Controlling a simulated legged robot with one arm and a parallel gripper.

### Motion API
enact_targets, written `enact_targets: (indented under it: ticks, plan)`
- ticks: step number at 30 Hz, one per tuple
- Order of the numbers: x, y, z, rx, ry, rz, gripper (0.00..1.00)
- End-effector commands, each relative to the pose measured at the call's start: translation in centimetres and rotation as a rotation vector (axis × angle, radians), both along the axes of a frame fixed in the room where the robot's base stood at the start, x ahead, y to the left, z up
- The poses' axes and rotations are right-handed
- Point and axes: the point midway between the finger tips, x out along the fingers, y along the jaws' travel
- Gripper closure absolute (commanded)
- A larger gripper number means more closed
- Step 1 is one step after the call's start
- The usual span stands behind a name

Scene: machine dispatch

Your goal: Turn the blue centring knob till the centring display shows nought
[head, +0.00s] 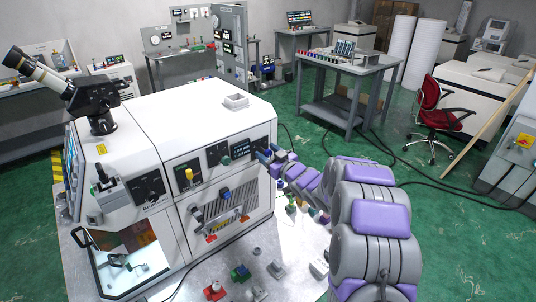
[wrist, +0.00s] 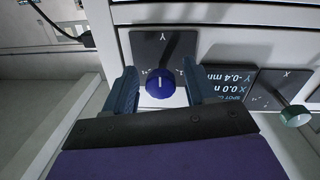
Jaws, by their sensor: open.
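The blue knob (wrist: 160,84) sits on a dark panel plate in the wrist view, its white mark near upright. My gripper (wrist: 159,68) is open, with one finger on each side of the knob and visible gaps between. The centring display (wrist: 230,82) is upside down beside the right finger, partly covered; I read X 0.0 and Y -0.4. In the head view my gripper (head: 267,156) is at the right end of the white machine's front, and the display (head: 240,148) is left of it. The blue knob cannot be made out there.
A teal knob (wrist: 295,115) on another dark plate is beyond the display. The white machine (head: 190,120) stands on a grey bench with several small parts in front. A cable (wrist: 65,30) hangs at the upper left of the wrist view.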

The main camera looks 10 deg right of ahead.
Motion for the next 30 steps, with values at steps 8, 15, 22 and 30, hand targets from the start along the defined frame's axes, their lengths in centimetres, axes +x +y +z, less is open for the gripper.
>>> enact_targets:
  ticks: [8, 15, 22, 30]
  plan:
    - [-0.01, 0.00, -0.03, 0.001, 0.000, 0.000, 0.52]
    - [-0.01, 0.00, -0.03, 0.001, 0.000, 0.000, 0.75]
    - [-0.01, -0.03, -0.03, 0.001, 0.000, 0.000, 0.97]
    - [-0.02, -0.10, -0.38, -0.094, -0.051, -0.001, 0.99]
